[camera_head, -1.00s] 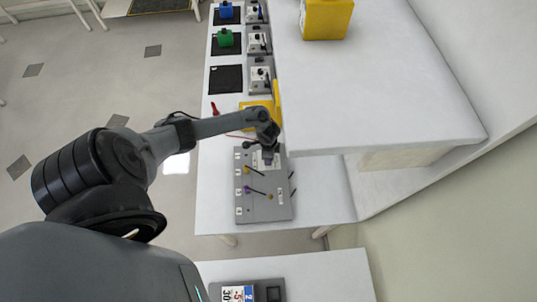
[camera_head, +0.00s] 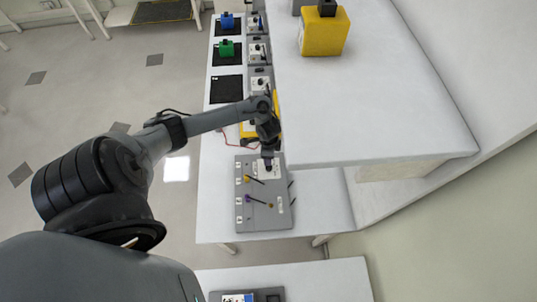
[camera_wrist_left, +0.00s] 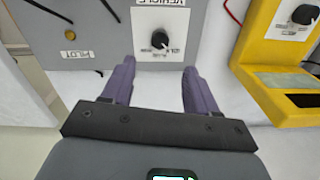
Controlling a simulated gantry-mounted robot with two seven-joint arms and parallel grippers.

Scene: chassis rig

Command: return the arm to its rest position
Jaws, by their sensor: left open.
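My left arm reaches in from the left in the head view. My left gripper (camera_head: 268,163) is over the far edge of the grey panel box (camera_head: 246,215), with its purple fingers pointing down. In the left wrist view the gripper (camera_wrist_left: 157,85) is open, with nothing between its fingers. A white plate with a black knob (camera_wrist_left: 160,39) lies beyond the fingertips, apparently clear of them. My right arm and gripper are not in view.
A yellow device (camera_wrist_left: 262,75) stands close to the right of the gripper in the wrist view. In the head view, a raised white shelf (camera_head: 370,95) holding a yellow box (camera_head: 325,35) is right of my wrist. Open floor (camera_head: 90,90) lies left.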

